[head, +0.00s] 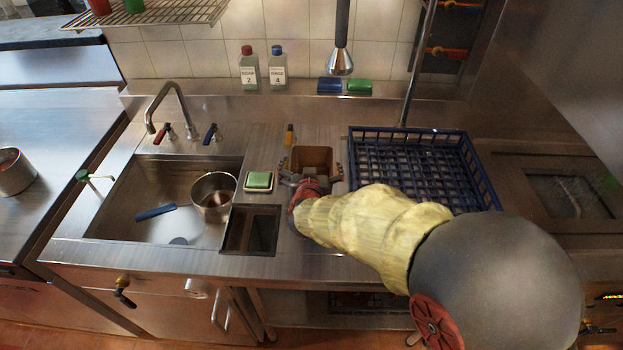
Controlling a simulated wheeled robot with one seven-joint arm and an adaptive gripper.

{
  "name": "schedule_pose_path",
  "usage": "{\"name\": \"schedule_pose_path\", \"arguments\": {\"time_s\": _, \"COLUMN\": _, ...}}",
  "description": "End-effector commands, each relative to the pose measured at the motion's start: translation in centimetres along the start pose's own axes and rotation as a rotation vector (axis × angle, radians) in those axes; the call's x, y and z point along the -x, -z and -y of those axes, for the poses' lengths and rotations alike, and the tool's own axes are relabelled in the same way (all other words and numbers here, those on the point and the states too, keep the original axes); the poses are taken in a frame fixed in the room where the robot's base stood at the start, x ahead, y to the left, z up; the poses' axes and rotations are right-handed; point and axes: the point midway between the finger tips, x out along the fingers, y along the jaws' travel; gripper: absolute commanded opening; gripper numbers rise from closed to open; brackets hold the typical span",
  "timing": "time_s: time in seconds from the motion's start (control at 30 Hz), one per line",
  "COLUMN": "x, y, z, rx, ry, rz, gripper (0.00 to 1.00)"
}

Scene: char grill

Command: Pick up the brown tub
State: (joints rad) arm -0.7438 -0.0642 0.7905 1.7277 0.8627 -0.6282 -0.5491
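The brown tub (313,156) stands upright on the steel counter, between the sink and the blue rack. My gripper (312,172) is at the near side of the tub, with its fingers spread wide. One finger shows by the tub's left side and the other by its right side. The gripper body hides the tub's lower front. I cannot tell whether the fingers touch or press on the tub.
The blue wire rack (480,185) stands close on the right. A green sponge (259,180) in a dish and a square counter opening (252,230) lie to the left. The sink (130,222) holds a pot (214,195). Bottles (249,70) stand on the back ledge.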

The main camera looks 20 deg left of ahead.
Motion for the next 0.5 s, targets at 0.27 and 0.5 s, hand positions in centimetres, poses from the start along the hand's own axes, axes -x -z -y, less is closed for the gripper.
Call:
{"name": "schedule_pose_path", "arguments": {"time_s": 0.27, "x": 0.02, "y": -0.01, "z": 0.00, "rx": 0.000, "ry": 0.000, "rz": 0.000, "gripper": 0.82}}
{"name": "schedule_pose_path", "arguments": {"time_s": 0.5, "x": 0.02, "y": -0.02, "z": 0.00, "rx": 0.000, "ry": 0.000, "rz": 0.000, "gripper": 0.68}}
